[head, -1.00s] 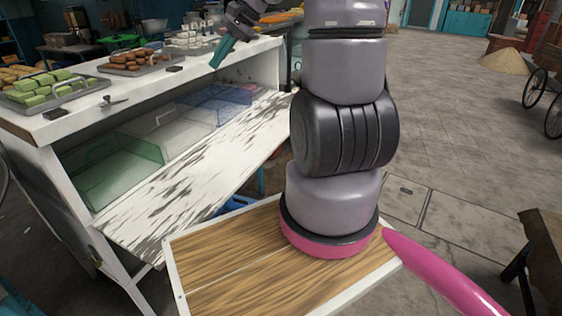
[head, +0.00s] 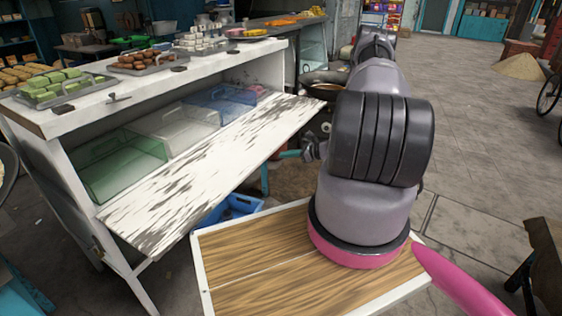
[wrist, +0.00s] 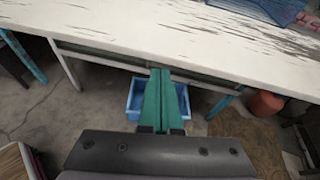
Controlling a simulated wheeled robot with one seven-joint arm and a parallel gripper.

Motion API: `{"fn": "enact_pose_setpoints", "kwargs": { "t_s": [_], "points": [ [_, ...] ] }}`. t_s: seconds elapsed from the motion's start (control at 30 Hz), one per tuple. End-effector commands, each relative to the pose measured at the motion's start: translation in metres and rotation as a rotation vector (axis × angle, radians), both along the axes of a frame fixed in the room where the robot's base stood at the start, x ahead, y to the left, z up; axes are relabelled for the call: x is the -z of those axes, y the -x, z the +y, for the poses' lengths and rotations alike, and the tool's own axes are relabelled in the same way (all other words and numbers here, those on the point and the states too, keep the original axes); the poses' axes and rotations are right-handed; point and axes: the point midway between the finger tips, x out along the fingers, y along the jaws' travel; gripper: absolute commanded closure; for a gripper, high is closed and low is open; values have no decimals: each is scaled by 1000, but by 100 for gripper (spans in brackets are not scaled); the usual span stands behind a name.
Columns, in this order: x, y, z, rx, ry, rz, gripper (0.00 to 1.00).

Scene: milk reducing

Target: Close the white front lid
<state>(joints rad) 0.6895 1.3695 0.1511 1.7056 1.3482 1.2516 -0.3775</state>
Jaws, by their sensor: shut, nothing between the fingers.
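The white front lid (head: 205,165) of the stall hangs open as a sloping panel with worn dark streaks, its outer edge toward me. In the wrist view the lid (wrist: 130,32) spans the top of the picture. My gripper (head: 290,154) is beside the lid's outer edge, near its far right part. Its teal fingers (wrist: 161,74) are shut with nothing between them, and their tips overlap the underside of the lid's edge in the wrist view. I cannot tell whether they touch it.
Green, clear and blue bins (head: 125,165) sit in the opening behind the lid. Trays of food (head: 62,88) stand on the counter above. A blue crate (head: 230,208) is on the floor below the lid. Open floor lies to the right.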

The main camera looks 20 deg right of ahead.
Motion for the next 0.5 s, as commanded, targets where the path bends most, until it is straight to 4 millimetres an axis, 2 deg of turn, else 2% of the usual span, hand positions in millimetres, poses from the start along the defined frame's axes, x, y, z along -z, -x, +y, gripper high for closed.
{"fn": "enact_pose_setpoints", "kwargs": {
  "t_s": [0.03, 0.1, 0.2, 0.37, 0.5],
  "points": [
    [19, 5, -3, 39, -24, 14, 100],
    [37, 9, -7, 81, -47, 27, 100],
    [51, 13, -10, 117, -65, 37, 100],
    [59, 8, -6, 128, -71, 40, 100],
    [65, -8, 7, 125, -69, 39, 100]
  ]
}}
